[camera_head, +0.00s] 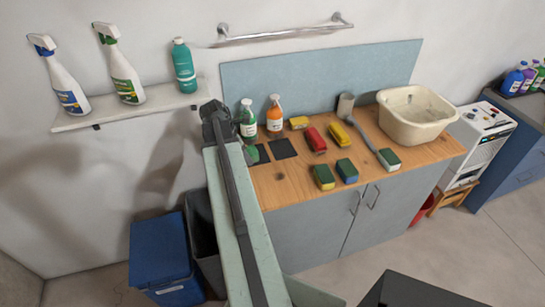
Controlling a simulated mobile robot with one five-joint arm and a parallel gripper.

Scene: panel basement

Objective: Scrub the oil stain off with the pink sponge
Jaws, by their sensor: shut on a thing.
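I see no clearly pink sponge. A red sponge-like block (314,139) lies on the wooden counter. My pale green arm link with a dark strip rises through the middle of the view and covers the counter's left end. I cannot make out an oil stain for sure.
The wooden counter (285,186) holds several other sponges, a green bottle (248,122), an orange spray bottle (275,116), a grey long-handled tool (362,133) and a cream basin (415,113). A wall shelf (135,107) with bottles is at left. A blue bin (163,255) stands below.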

